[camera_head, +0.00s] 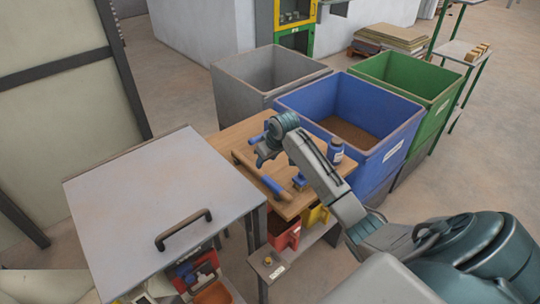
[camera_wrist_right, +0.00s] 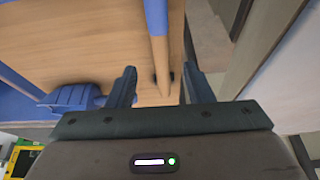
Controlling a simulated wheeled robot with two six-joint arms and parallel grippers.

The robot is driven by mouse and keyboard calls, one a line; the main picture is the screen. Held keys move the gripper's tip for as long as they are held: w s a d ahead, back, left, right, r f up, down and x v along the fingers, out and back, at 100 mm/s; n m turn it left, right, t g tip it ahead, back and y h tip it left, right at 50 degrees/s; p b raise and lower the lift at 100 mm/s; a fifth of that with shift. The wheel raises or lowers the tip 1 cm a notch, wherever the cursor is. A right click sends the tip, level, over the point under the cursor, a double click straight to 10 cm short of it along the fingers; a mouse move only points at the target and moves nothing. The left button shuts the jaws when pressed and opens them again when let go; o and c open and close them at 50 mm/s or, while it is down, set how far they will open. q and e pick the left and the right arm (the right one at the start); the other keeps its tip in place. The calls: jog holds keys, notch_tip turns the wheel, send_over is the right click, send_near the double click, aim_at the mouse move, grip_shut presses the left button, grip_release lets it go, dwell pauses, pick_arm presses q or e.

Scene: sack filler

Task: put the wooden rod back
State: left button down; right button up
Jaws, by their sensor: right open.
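The wooden rod (camera_wrist_right: 159,50) has a blue sleeve at one end and a bare wood part. It lies over the wooden tabletop; whether it touches the top is unclear. My right gripper (camera_head: 261,160) is above the tabletop, jaws pointing down. In the wrist view its open fingers (camera_wrist_right: 158,85) stand on either side of the rod's bare wood, with gaps. My left gripper is not in view.
The wooden tabletop (camera_head: 230,137) also bears a blue tool (camera_head: 300,182) and a blue bottle (camera_head: 335,151). Blue (camera_head: 390,115), grey (camera_head: 240,90) and green (camera_head: 425,80) bins stand behind. A grey lid with a black handle (camera_head: 184,229) is at left; red and yellow bins hang below.

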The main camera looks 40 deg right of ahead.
jog(key=shift+v, duration=2.15)
